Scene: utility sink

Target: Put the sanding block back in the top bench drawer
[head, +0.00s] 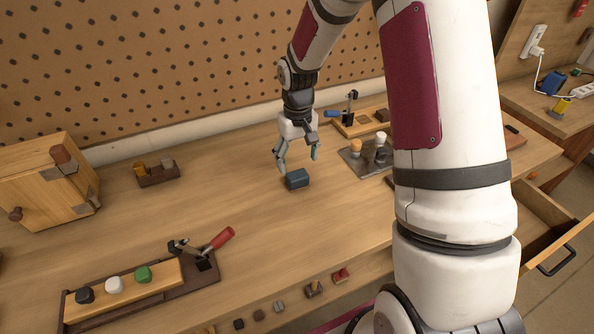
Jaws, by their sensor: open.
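A small dark blue block (297,180), which looks like the sanding block, lies on the wooden bench top (230,220) near the middle. My gripper (297,160) points down just above and behind it, with its fingers spread apart. The block's front and top show, and I cannot tell whether a finger touches it. A bench drawer (542,222) with a dark bar handle stands pulled out at the right. My arm hides part of the drawer and its left side.
A wooden cabinet (45,185) stands at the left. A clamp fixture (150,285) with coloured knobs is at the front left. A grey plate with knobs (368,157) and a toggle-clamp board (362,122) sit right of my gripper. Small blocks line the front edge. The bench centre is clear.

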